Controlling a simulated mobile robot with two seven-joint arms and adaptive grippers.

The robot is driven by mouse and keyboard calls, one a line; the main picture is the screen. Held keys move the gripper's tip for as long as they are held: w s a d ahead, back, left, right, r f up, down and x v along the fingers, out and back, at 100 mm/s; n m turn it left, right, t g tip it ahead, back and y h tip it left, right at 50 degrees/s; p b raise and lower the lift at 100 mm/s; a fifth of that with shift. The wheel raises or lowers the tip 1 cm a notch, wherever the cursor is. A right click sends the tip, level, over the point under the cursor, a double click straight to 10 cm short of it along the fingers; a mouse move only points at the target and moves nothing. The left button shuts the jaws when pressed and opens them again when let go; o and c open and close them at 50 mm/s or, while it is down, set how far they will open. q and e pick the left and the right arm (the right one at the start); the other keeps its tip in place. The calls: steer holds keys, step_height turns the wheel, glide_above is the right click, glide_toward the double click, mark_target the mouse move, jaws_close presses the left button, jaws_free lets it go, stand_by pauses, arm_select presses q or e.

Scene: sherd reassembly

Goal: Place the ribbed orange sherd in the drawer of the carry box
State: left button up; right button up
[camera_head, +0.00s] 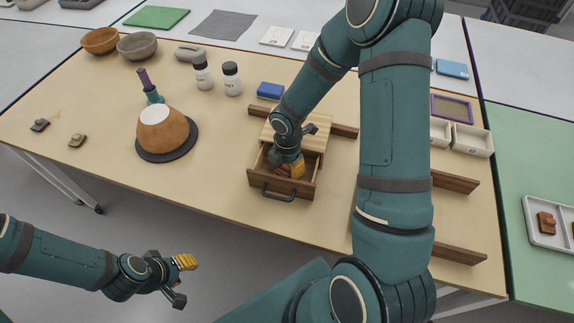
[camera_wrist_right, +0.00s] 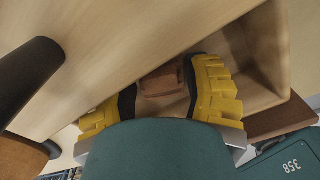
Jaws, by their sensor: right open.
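The ribbed sherd (camera_wrist_right: 162,82), reddish-brown in the right wrist view, lies inside the drawer between the two yellow fingers of my right gripper (camera_wrist_right: 158,100). The gripper is open, and its lower part hides some of the sherd. In the head view my right gripper (camera_head: 290,168) reaches down into the open drawer (camera_head: 283,190) of the wooden carry box (camera_head: 318,128). The drawer is pulled out toward the front, with a dark handle. My left gripper (camera_head: 182,279) is empty in front of the table, away from the box; its finger gap is unclear.
Wooden rails (camera_head: 345,131) lie beside the box. A part-built orange bowl (camera_head: 163,135) sits on a dark disc to the left. The table's front left is mostly clear, with two small sherds (camera_head: 77,140).

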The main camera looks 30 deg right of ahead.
mark_target(288, 165)
arm_select(q)
steer(key=r+p, duration=0.3)
steer(key=r, duration=0.1)
steer(key=shift+s+p, duration=0.4)
arm_select(e)
step_height(288, 165, up, 12)
arm_select(q)
steer(key=shift+s, duration=0.1)
